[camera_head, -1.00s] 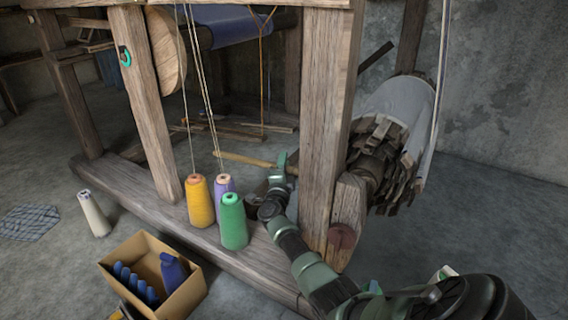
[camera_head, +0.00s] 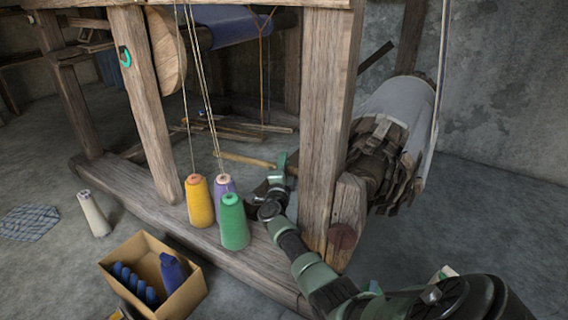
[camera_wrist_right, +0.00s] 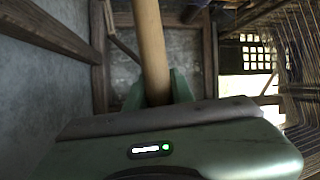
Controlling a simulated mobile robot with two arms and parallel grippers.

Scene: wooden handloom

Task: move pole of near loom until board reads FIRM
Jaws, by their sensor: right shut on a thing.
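The pole (camera_head: 244,160) is a slim, pale wooden stick low inside the loom, between its front posts. The near loom (camera_head: 318,110) is a heavy weathered wooden frame filling the middle of the head view. My right gripper (camera_head: 279,167) is shut on the pole's right end, just left of the thick right post. In the right wrist view the pole (camera_wrist_right: 150,48) runs up from between the green fingers (camera_wrist_right: 158,90). A roll of grey cloth (camera_head: 400,105) with dark slats sits right of that post. No readable board shows. My left gripper is out of view.
Yellow (camera_head: 200,203), purple (camera_head: 223,182) and green (camera_head: 234,222) thread cones stand on the loom's base beam, left of my right arm. A cardboard box (camera_head: 183,300) and a pale cone (camera_head: 94,214) are on the floor. Floor at far right is clear.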

